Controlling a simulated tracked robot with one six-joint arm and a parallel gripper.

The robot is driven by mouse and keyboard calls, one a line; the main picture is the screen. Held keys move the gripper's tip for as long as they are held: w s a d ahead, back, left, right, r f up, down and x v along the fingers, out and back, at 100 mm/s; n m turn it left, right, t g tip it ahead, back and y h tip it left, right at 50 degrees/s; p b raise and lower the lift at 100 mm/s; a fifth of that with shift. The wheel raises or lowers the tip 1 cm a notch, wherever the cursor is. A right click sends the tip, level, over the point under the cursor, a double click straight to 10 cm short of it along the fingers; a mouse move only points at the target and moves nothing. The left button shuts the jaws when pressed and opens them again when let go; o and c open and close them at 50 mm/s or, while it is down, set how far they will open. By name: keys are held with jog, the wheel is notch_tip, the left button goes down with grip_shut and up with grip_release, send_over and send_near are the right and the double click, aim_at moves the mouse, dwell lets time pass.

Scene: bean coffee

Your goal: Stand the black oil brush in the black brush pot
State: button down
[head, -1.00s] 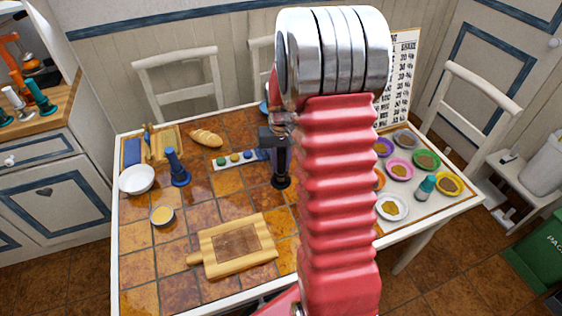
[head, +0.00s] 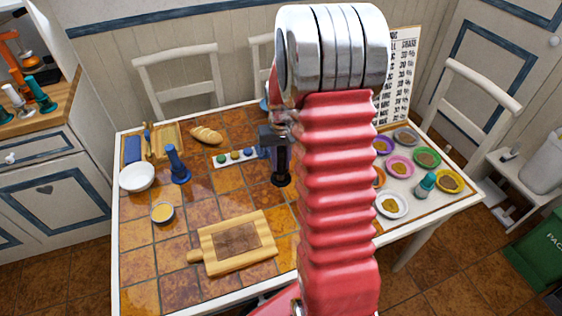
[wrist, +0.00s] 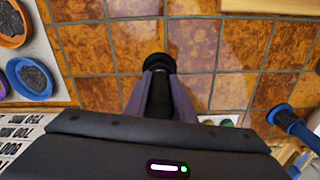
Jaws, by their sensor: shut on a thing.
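My gripper (head: 281,165) points down over the tiled table and is shut on a dark upright thing, which I take to be the black oil brush (wrist: 160,95). In the wrist view its shaft stands between the two fingers. A wider, round black foot (wrist: 159,62) shows at its lower end, low over or on the tiles. I cannot tell whether this foot belongs to the brush or is the black brush pot. No separate black pot shows clearly, and my red arm hides part of the table.
A blue upright tool (head: 178,165) stands to the left. A white bowl (head: 137,177), a bread loaf (head: 206,134), a wooden board (head: 258,252) and a strip with coloured pots (head: 222,158) lie around. Colourful bowls (head: 392,204) fill the right side. Tiles between board and strip are free.

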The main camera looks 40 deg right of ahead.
jog(key=c, duration=1.4)
grip_release()
jog(key=shift+c, duration=0.2)
notch_tip(320, 180, up, 14)
jog(key=shift+f, duration=0.2)
jog(key=shift+w, duration=0.1)
jog(key=s+a+r+n+t, duration=0.2)
jog(key=s+a+r, duration=0.2)
jog(key=s+a, duration=0.5)
jog(key=s+a+r+n+t, duration=0.3)
jog(key=s+a+r, duration=0.2)
jog(key=s+a, duration=0.4)
jog(key=shift+s+a+r+t, duration=0.3)
jog(key=shift+s+a, duration=0.05)
jog(key=shift+a, duration=2)
